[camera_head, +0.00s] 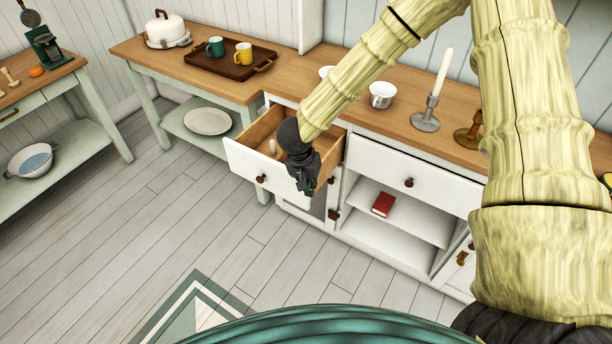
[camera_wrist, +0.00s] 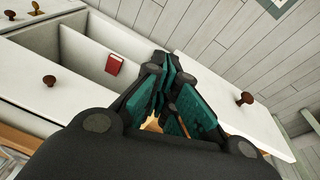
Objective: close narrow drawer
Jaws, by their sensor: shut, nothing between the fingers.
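The narrow drawer (camera_head: 244,165) is pulled out from the left part of the white cabinet, and its wooden inside shows. It has a white front with a dark round knob (camera_head: 261,179). My gripper (camera_head: 306,188) is shut and empty, pointing down at the right end of the drawer front and covering part of it. In the wrist view the fingers (camera_wrist: 168,75) are beside the white drawer front (camera_wrist: 215,88), with the knob (camera_wrist: 245,98) further right. I cannot tell whether they touch the front. A small pale item (camera_head: 272,146) lies inside the drawer.
The wider drawer (camera_head: 395,172) to the right is shut, above an open shelf with a red book (camera_head: 383,204). A white cup (camera_head: 382,95) and candlesticks (camera_head: 426,113) stand on the wooden top (camera_head: 350,105). The floor (camera_head: 215,225) before the drawer is clear.

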